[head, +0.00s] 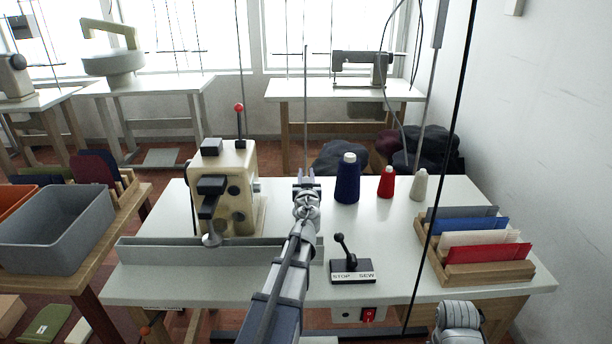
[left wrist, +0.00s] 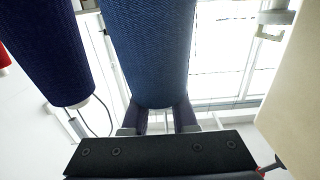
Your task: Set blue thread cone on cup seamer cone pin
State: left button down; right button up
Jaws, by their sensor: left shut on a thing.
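My left gripper (head: 307,179) is above the table, between the cream machine (head: 228,190) and the standing thread cones. In the left wrist view a blue thread cone (left wrist: 150,45) is between its fingers (left wrist: 157,118), which are shut on the cone's narrower end. In the head view this held cone is not clearly visible behind my gripper and arm. Another dark blue cone (head: 347,182) stands on the table to the right, apart from the gripper; it also shows in the left wrist view (left wrist: 48,55). I cannot make out a cone pin for certain. My right gripper's fingers are not visible.
A red cone (head: 386,182) and a cream cone (head: 419,185) stand to the right. A stop/sew lever box (head: 352,271) is in front. A wooden rack (head: 478,270) holds folded cloths. A grey bin (head: 55,235) is left.

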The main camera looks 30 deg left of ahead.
pick_arm(q)
jog(key=shift+f+b, duration=0.5)
jog(key=shift+f, duration=0.05)
dwell(0.4)
jog(key=c, duration=0.6)
grip_release()
jog(key=shift+r, duration=0.1)
notch_tip(320, 180, up, 10)
jog(key=p, duration=1)
